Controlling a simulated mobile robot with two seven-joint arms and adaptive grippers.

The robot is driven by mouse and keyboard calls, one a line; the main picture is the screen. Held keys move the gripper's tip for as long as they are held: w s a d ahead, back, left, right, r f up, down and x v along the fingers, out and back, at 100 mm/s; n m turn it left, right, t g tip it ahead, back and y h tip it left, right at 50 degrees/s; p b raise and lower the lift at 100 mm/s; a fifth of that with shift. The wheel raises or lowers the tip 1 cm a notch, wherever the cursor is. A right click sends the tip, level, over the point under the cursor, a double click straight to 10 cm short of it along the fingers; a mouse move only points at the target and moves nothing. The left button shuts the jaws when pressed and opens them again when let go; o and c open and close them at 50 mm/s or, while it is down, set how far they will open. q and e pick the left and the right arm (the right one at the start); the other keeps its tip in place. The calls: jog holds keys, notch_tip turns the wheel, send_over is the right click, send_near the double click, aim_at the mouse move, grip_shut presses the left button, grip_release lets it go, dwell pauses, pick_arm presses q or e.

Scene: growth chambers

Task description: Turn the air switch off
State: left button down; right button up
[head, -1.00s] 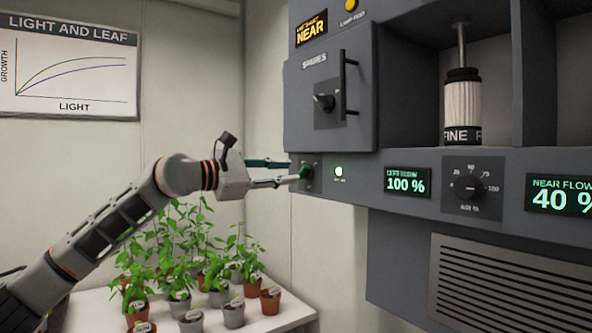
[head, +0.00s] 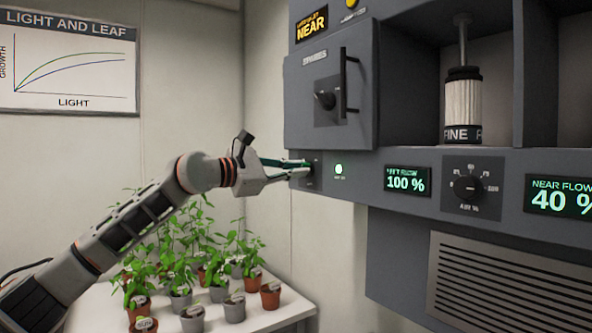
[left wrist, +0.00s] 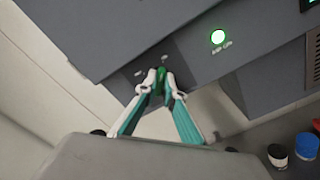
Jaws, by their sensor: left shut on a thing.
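My right gripper is in neither view.
Above is a grey cabinet door (head: 308,100) with a knob and black bar handle. To the right are a 100 % display (head: 407,181) and a dial (head: 468,188). Potted plants stand on a white table (head: 262,318) below the arm.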

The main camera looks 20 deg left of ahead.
pick_arm(q)
jog(key=shift+w+a+n+b, duration=0.1)
jog(key=shift+n+b, duration=0.05)
jog(key=shift+n, duration=2.8)
jog(key=shift+w+a+n+b, duration=0.1)
jog(key=shift+a+n+b, duration=0.05)
jog(key=shift+n, duration=2.85)
jog(key=shift+w+a+n+b, duration=0.1)
jog(key=shift+n+b, duration=0.05)
jog(key=shift+n, duration=2.8)
jog(key=shift+s, duration=0.1)
jog(key=c, duration=2.2)
grip_release()
jog(key=shift+o, duration=0.2)
